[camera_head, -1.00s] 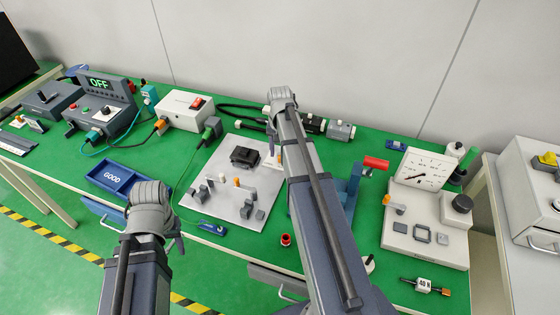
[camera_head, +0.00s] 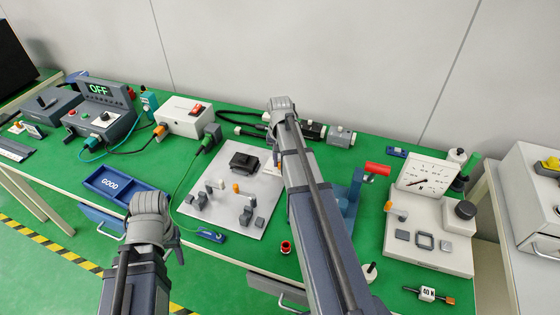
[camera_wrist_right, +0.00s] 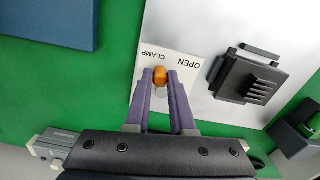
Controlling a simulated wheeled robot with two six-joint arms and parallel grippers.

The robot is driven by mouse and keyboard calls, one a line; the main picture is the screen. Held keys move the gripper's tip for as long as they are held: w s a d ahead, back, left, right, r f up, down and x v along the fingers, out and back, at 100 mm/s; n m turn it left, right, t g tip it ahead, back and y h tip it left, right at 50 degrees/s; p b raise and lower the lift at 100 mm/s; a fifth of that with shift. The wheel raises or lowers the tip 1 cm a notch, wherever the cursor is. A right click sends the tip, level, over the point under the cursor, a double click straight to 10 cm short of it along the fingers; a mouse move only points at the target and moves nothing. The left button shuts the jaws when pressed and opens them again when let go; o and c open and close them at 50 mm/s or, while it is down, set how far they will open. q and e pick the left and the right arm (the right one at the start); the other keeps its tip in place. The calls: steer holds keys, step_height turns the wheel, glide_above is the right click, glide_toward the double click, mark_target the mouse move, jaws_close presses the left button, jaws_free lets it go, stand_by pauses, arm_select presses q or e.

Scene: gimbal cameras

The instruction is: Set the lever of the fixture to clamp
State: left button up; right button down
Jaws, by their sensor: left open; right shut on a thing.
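The fixture is a pale plate (camera_head: 222,207) with a black block (camera_head: 244,163) on it; it also shows in the right wrist view (camera_wrist_right: 190,30). There, a white label reads CLAMP (camera_wrist_right: 155,56) and OPEN (camera_wrist_right: 187,64), upside down. My right gripper (camera_wrist_right: 160,80) is shut on the lever's orange knob (camera_wrist_right: 159,72), close to the word CLAMP and left of OPEN. The lever's lower part is mostly hidden between the fingers. In the head view my right arm covers this gripper. My left gripper (camera_head: 176,234) is open and empty, in front of the bench's near edge.
A blue GOOD tray (camera_head: 117,198) lies left of the plate. A white power box (camera_head: 183,117) with a red switch stands behind it. A blue stand with a red handle (camera_head: 377,168) and a gauge station (camera_head: 428,250) are right of my right arm.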

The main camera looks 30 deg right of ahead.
stand_by(0.3)
steer(key=shift+s+d+n, duration=0.15)
steer(key=shift+d+n, duration=0.15)
steer(key=shift+n, duration=0.8)
steer(key=c, duration=0.8)
jaws_free()
steer(key=shift+o, duration=0.2)
steer(key=shift+r, duration=0.1)
step_height(320, 180, up, 8)
steer(key=p, duration=0.8)
steer(key=shift+f, duration=0.2)
